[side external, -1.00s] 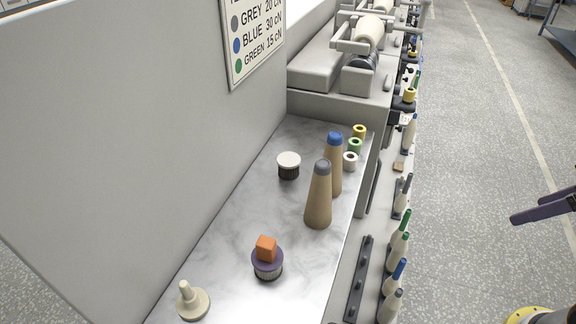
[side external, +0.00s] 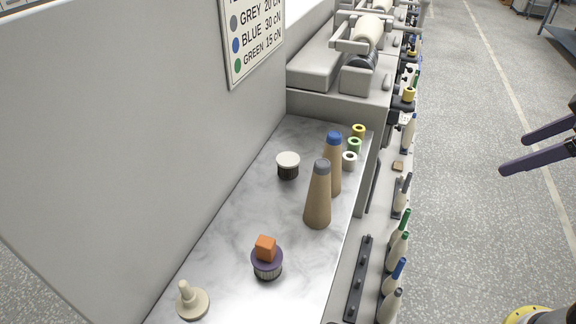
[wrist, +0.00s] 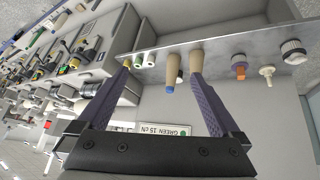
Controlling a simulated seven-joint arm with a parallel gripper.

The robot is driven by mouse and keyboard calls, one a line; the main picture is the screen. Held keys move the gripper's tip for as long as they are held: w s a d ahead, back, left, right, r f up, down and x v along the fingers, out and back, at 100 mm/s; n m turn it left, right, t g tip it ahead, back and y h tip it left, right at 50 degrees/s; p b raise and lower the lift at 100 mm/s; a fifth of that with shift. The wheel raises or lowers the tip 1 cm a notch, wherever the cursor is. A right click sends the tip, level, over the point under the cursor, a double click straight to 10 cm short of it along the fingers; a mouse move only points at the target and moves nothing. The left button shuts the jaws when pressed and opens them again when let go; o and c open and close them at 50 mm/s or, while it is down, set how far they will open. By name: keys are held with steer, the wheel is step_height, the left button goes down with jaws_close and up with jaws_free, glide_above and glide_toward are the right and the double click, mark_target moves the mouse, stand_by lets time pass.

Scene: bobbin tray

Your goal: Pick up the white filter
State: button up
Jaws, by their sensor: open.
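The white filter (side external: 288,165), a round white cap on a dark ribbed body, stands upright on the marble top near the grey wall, left of the cones. My gripper (side external: 513,154) is open and empty, out over the aisle at the right, well apart from it. The wrist view is upside down; my open fingers (wrist: 160,76) frame the cones there.
A grey-tipped cone (side external: 318,195) and a blue-tipped cone (side external: 333,165) stand right of the filter. A purple filter (side external: 267,266) carries an orange cube (side external: 265,247). A pale peg (side external: 192,300) stands nearer. Small bobbins (side external: 354,145) line the far edge. Bare marble surrounds the white filter.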

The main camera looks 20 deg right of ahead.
steer(key=w+a+r+n+y, duration=0.1)
steer(key=w+a+r+n, duration=0.15)
steer(key=w, duration=0.35)
steer(key=w+a+r+n, duration=0.1)
steer(key=w+r, duration=0.3)
steer(key=w, duration=0.3)
steer(key=n+g+y, duration=0.2)
steer(key=n+g, duration=0.1)
steer(key=g, duration=0.1)
glide_above(290, 159)
steer(key=s+d, duration=0.1)
steer(key=d, duration=0.1)
steer(key=f, duration=2.6)
steer(key=shift+s+a+f, duration=0.2)
steer(key=shift+f, duration=0.2)
steer(key=shift+x, duration=3.2)
steer(key=shift+d, duration=0.1)
steer(key=shift+c, duration=0.3)
steer(key=c, duration=1.2)
